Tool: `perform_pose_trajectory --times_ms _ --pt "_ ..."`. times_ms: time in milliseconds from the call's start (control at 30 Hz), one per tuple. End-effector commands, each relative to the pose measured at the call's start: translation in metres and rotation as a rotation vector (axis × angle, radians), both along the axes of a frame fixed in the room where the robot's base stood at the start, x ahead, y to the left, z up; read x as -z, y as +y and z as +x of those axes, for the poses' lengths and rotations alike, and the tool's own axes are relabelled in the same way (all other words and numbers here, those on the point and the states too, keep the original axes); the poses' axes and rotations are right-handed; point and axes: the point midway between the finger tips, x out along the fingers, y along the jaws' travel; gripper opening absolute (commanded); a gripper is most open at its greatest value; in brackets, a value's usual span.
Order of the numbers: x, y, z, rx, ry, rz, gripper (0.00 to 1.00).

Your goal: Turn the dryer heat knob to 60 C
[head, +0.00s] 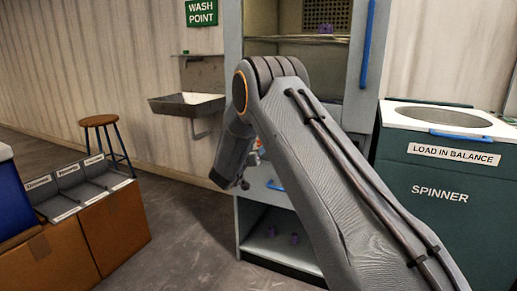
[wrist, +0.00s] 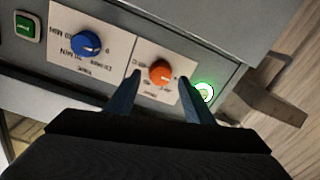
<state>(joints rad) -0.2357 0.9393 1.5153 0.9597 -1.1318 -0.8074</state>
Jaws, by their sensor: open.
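The orange heat knob (wrist: 160,72) sits on a white label plate on the dryer's panel in the wrist view. The two fingers of my gripper (wrist: 158,90) are open, one on each side of the knob and apart from it in the picture. I cannot tell how deep the fingertips reach around it. The printing by the knob is too small to read, so its setting cannot be told. In the head view the dryer cabinet (head: 236,215) stands behind my arm, which hides most of the panel.
A blue knob (wrist: 86,43) on its own plate, a green button (wrist: 25,27) and a lit green ring button (wrist: 204,92) are close by on the panel. The spinner (head: 440,190) stands right of the dryer; a sink (head: 188,104) and stool (head: 99,121) are left.

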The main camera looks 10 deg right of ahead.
Motion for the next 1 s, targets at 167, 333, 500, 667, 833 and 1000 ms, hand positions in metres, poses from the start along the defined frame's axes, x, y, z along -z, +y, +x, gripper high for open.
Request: perform_pose_trajectory --times_ms 167,333,500,667,833,1000 --pt "0.000 -0.012 0.017 0.000 0.000 0.000 0.48" --pt "0.000 -0.015 0.022 -0.002 0.000 0.000 0.48" --pt "0.000 -0.015 0.023 -0.002 0.000 0.000 0.48" --pt "0.000 -0.015 0.022 -0.002 0.000 0.000 0.28" --pt "0.000 -0.015 0.022 -0.002 0.000 0.000 0.07" --pt "0.000 -0.014 0.022 -0.002 -0.007 0.011 0.07"
